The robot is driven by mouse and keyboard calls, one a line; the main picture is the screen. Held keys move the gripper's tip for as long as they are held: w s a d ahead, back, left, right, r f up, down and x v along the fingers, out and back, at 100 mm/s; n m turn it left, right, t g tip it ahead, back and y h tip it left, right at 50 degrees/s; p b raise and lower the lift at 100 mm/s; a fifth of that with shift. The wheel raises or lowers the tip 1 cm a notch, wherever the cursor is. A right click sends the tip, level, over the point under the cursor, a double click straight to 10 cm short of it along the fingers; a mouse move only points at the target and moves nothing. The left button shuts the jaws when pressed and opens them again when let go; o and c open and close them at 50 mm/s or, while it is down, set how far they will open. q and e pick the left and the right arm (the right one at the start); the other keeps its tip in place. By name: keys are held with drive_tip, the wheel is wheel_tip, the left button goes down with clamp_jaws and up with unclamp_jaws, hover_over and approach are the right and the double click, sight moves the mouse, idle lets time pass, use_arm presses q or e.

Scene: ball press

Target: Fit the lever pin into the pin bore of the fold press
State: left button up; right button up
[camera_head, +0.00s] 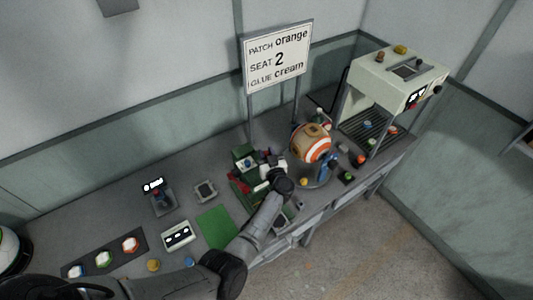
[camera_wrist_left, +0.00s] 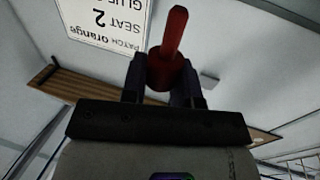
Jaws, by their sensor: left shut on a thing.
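The lever pin (camera_wrist_left: 168,55) is a red rod with a wider red collar, seen in the left wrist view. My left gripper (camera_wrist_left: 160,75) is shut on it, with a dark finger on each side of the collar. The rod sticks out beyond the fingers. The pin is too small and covered there to make out. The pin bore is hidden or too small to see, so I cannot tell whether the pin touches it. My right gripper is not in view.
A sign (camera_head: 278,60) reading orange, 2, cream stands behind the press. An orange and white ball (camera_head: 311,143) sits right of it, with a pale machine (camera_head: 397,75) farther right. A green mat (camera_head: 217,228) and a control box (camera_head: 178,236) lie left.

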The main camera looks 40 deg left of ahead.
use_arm(q)
drive_tip(key=shift+f, duration=0.3)
drive_tip(key=shift+f+b, duration=0.9)
drive_tip(key=shift+f+b, duration=0.9)
drive_tip(key=shift+f, duration=0.25)
drive_tip(key=o, duration=1)
drive_tip(key=shift+d, duration=0.1)
drive_tip(key=shift+s+d+r+p, duration=0.15)
drive_tip(key=shift+d+p, duration=0.05)
drive_tip(key=shift+p, duration=0.15)
drive_tip(key=shift+p+v, duration=1.65)
drive_tip(key=shift+v, duration=1.8)
